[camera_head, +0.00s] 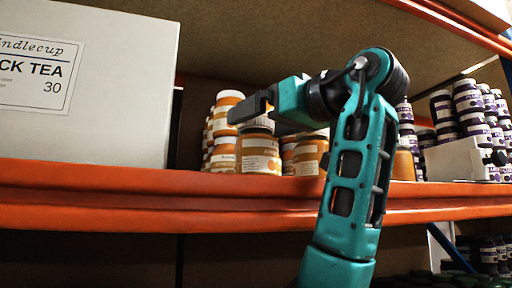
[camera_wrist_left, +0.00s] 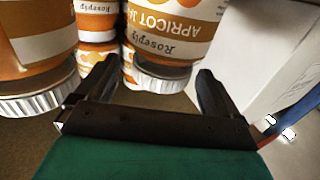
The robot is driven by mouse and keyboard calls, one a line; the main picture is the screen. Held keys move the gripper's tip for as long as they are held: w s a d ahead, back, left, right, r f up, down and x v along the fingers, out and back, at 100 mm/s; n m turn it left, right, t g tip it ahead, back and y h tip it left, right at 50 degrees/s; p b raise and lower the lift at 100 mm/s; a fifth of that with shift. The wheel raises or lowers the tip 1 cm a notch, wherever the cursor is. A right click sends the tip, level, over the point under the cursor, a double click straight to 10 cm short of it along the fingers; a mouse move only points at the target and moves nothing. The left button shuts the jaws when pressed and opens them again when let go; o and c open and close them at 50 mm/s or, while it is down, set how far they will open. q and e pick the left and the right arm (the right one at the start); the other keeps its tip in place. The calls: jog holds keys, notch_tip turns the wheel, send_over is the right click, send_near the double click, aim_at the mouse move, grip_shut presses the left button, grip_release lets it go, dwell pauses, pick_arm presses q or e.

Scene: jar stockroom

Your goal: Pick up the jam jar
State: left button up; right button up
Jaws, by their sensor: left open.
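Several jam jars with orange contents, white lids and cream labels stand on the shelf; the front one (camera_head: 258,155) is below my left gripper (camera_head: 250,106) in the head view. My left gripper is open, its two dark fingers apart. In the left wrist view the picture is upside down. There an apricot jam jar (camera_wrist_left: 172,38) has its white lid between and just beyond the fingertips (camera_wrist_left: 155,82). A nearer jar (camera_wrist_left: 35,40) stands to the left of the fingers. I cannot tell whether any finger touches a jar. My right gripper is out of view.
A large white tea carton (camera_head: 120,110) stands left of the jars. The orange shelf edge (camera_head: 130,190) runs across the front. A shelf board (camera_head: 290,30) lies overhead.

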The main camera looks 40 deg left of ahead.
pick_arm(q)
jog(key=shift+a, duration=0.95)
jog(key=shift+c, duration=0.2)
jog(key=c, duration=1.6)
jog(key=shift+o, duration=0.2)
jog(key=shift+r, duration=0.1)
jog(key=shift+r, duration=0.15)
